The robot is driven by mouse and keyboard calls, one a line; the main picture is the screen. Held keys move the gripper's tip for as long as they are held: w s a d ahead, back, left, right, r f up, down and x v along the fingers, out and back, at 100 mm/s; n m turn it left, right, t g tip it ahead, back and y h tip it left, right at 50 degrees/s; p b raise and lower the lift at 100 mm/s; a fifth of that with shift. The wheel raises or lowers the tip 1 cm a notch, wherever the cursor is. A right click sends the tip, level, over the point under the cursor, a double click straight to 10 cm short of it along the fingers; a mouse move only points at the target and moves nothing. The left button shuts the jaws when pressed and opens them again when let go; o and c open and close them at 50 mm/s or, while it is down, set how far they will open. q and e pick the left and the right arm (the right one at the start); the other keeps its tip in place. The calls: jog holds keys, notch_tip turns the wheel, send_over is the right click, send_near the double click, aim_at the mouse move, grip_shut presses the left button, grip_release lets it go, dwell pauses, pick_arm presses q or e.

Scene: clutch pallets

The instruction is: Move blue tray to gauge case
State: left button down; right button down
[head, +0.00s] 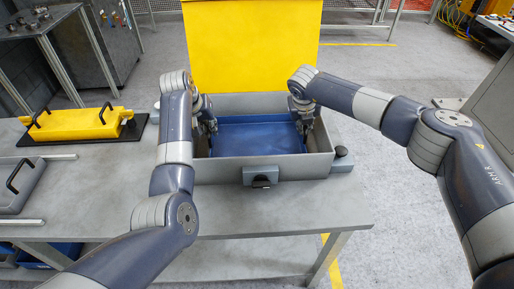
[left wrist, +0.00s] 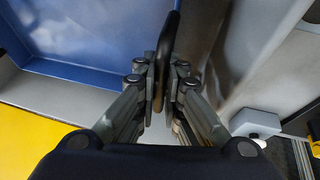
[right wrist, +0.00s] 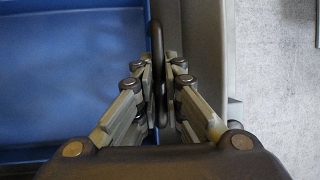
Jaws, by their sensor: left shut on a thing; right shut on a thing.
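The blue tray (head: 258,138) sits inside the open grey gauge case (head: 262,171) in the head view. Its flat blue floor is empty. My left gripper (head: 210,124) is at the tray's left side, inside the case wall. In the left wrist view it is shut on a black handle (left wrist: 164,60) at the tray's edge. My right gripper (head: 303,125) is at the tray's right side. In the right wrist view it is shut on the other black handle (right wrist: 158,50). Whether the tray touches the case floor is hidden.
The case's yellow lid (head: 252,45) stands open behind it. The case rests on a grey table (head: 270,208). To the left are a yellow block with black handles (head: 75,124) on a black plate and a grey lidded box (head: 18,185). The table front is clear.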

pick_arm(q)
jog(key=c, duration=1.7)
grip_release()
pick_arm(e)
jog(key=c, duration=1.7)
grip_release()
pick_arm(q)
jog(key=shift+r, duration=0.1)
pick_arm(e)
jog(key=shift+s+r, duration=0.1)
jog(key=shift+r, duration=0.1)
pick_arm(q)
jog(key=v, duration=1.2)
pick_arm(e)
jog(key=v, duration=1.1)
jog(key=shift+r, duration=0.3)
jog(key=shift+s, duration=0.1)
